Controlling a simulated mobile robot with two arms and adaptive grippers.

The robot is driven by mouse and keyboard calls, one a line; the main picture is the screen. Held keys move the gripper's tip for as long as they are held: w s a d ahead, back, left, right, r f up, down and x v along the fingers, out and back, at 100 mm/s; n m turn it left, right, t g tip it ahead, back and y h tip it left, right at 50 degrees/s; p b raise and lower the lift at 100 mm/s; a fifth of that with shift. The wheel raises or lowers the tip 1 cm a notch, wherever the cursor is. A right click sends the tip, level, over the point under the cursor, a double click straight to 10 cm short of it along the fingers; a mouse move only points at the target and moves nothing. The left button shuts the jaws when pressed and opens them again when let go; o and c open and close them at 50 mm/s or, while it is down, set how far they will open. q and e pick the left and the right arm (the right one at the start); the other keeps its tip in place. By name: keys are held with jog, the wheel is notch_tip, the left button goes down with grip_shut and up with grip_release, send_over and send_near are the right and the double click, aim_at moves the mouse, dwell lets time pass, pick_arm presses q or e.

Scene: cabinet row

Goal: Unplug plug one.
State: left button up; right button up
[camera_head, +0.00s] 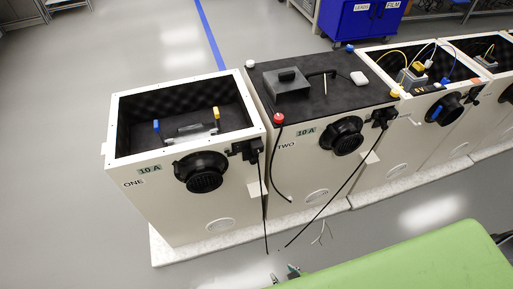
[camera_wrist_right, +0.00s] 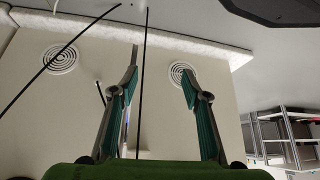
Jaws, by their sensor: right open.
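Cabinet ONE (camera_head: 165,190) stands at the left of the row in the head view. Its black plug, plug one (camera_head: 247,150), sits at the upper right of the front face, beside the round black vent. A black cord (camera_head: 262,205) hangs from it toward the floor. My right gripper (camera_head: 288,273) is low in front of the cabinets, well below plug one and apart from it. In the right wrist view the right gripper (camera_wrist_right: 160,65) is open, with its two green-padded fingers spread and nothing held. Plug one does not show in that view. My left gripper is not in view.
Cabinet TWO (camera_head: 300,165) stands close on the right, with its own black plug (camera_head: 384,116) and a slanting cord (camera_head: 335,198). The cabinets stand on a pale plinth (camera_head: 195,248). In the wrist view, dark cords (camera_wrist_right: 143,95) cross near the fingers.

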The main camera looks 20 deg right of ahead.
jog(key=w+a+r+t+b, duration=0.1)
jog(key=w+r+t, duration=0.2)
jog(key=w+r, duration=0.55)
jog(key=w+a+r+t, duration=0.2)
jog(key=w+r+t, duration=0.1)
jog(key=w+r, duration=0.6)
jog(key=w+d+r+m+t, duration=0.1)
jog(key=w+r+t, duration=0.1)
jog(key=r, duration=0.7)
jog(key=w+d+r+t+h, duration=0.1)
jog(key=w+r+t, duration=0.1)
jog(key=r, duration=0.7)
jog(key=shift+w+m+t+b, duration=0.2)
jog(key=shift+m+t+b, duration=0.15)
jog(key=shift+t, duration=0.35)
